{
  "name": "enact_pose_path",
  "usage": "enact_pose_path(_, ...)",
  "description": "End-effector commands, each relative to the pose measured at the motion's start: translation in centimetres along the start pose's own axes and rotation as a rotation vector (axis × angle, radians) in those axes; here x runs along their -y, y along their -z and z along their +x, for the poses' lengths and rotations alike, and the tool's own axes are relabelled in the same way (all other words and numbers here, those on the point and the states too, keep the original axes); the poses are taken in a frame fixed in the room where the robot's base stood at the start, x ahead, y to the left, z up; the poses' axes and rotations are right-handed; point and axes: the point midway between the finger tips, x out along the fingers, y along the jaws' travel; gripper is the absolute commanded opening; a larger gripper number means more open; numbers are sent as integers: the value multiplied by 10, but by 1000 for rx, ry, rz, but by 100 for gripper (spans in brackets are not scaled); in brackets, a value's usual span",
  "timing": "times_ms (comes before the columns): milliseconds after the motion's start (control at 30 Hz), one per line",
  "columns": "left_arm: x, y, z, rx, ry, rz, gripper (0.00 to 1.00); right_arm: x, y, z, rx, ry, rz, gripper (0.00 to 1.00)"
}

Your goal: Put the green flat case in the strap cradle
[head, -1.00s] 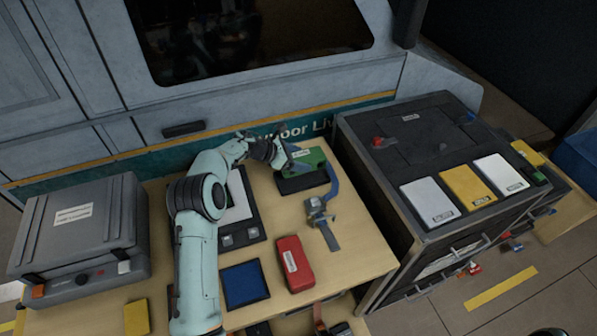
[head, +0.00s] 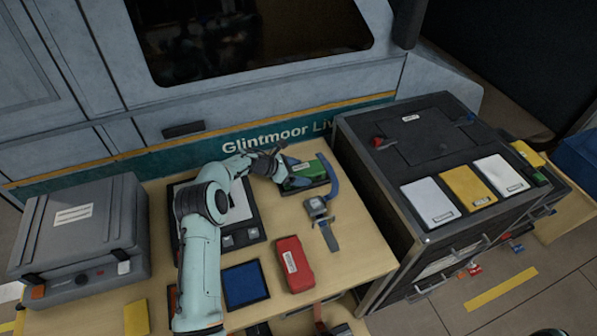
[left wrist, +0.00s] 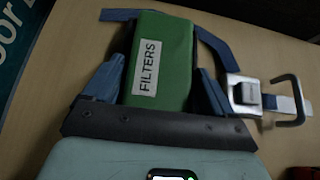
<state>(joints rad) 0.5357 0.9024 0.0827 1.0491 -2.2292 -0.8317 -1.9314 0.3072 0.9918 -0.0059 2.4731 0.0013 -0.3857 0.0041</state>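The green flat case (head: 306,170), labelled FILTERS, sits low at the dark strap cradle (head: 308,189) near the back of the table. In the left wrist view the green case (left wrist: 168,62) lies between blue straps (left wrist: 216,45). My left gripper (head: 285,170) reaches it from the left. In the left wrist view its blue fingers flank the case, close against both sides. I see no clear gap there. Whether the case rests fully on the cradle floor is hidden. The metal buckle (left wrist: 250,94) lies to the right of the case. My right gripper is not in view.
A red case (head: 293,264) and a blue pad (head: 245,285) lie nearer on the table. A grey equipment case (head: 75,232) stands at the left. A dark cabinet (head: 400,165) with white and yellow flat cases on top borders the right. The van wall stands close behind.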

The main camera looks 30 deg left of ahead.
Motion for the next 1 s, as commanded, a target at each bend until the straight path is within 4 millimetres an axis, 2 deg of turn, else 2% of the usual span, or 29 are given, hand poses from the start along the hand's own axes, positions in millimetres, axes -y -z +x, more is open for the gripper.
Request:
enact_pose_path(267,0,-3,-2,0,1,-1,100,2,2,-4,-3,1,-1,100)
enact_pose_path(367,-1,-2,-12,-1,-1,0,100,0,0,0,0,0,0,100)
enact_pose_path(800,0,-1,-100,-2,-2,-1,100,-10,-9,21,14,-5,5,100)
enact_pose_path(1000,0,-3,-119,-1,0,-1,100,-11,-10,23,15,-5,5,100)
